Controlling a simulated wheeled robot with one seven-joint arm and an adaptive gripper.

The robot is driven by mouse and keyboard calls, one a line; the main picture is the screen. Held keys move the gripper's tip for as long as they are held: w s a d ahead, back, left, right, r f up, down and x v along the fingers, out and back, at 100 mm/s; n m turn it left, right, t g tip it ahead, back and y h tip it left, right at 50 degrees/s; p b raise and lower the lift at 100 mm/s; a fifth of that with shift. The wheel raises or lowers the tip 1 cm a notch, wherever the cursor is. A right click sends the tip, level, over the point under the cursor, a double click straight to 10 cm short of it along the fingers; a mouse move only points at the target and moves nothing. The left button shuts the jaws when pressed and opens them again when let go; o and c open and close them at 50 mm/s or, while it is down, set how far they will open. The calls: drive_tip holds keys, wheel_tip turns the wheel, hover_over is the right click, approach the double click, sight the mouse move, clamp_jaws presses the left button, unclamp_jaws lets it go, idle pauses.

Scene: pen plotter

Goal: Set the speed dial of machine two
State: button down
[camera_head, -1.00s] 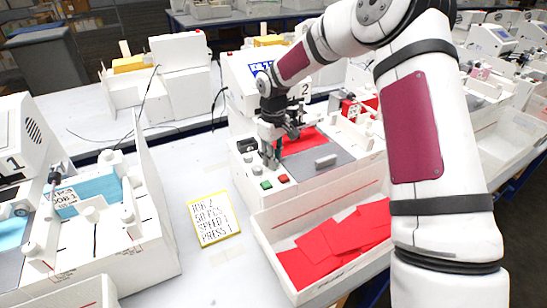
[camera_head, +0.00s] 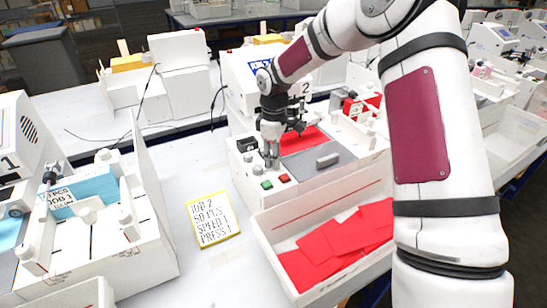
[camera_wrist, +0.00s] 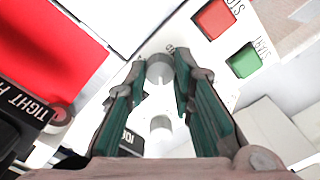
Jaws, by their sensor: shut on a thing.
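Machine two (camera_head: 250,80) stands in the middle of the head view, marked with a 2. My gripper (camera_head: 271,165) points down over the front left of its panel. In the wrist view my gripper (camera_wrist: 160,82) has its two green-padded fingers on either side of a grey round dial (camera_wrist: 160,68), closed on it. The dial has a light pointer mark; its printed scale is mostly hidden. A second grey knob (camera_wrist: 160,122) sits between the fingers, closer to the palm. I cannot read which of the two is labelled speed.
A red button (camera_wrist: 213,19) and a green button (camera_wrist: 244,61) are beside the dial. A yellow-edged card (camera_head: 213,219) reads JOB 2, 50 PCS, SPEED 1, PRESS 1. A white tray (camera_head: 297,293) with red sheets stands in front. Machine one (camera_head: 25,135) is at left.

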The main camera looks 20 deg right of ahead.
drive_tip(key=shift+n, duration=1.9)
drive_tip(key=c, duration=1.7)
unclamp_jaws()
drive_tip(key=shift+o, duration=0.2)
drive_tip(key=shift+r, duration=0.1)
wheel_tip(320, 180, up, 12)
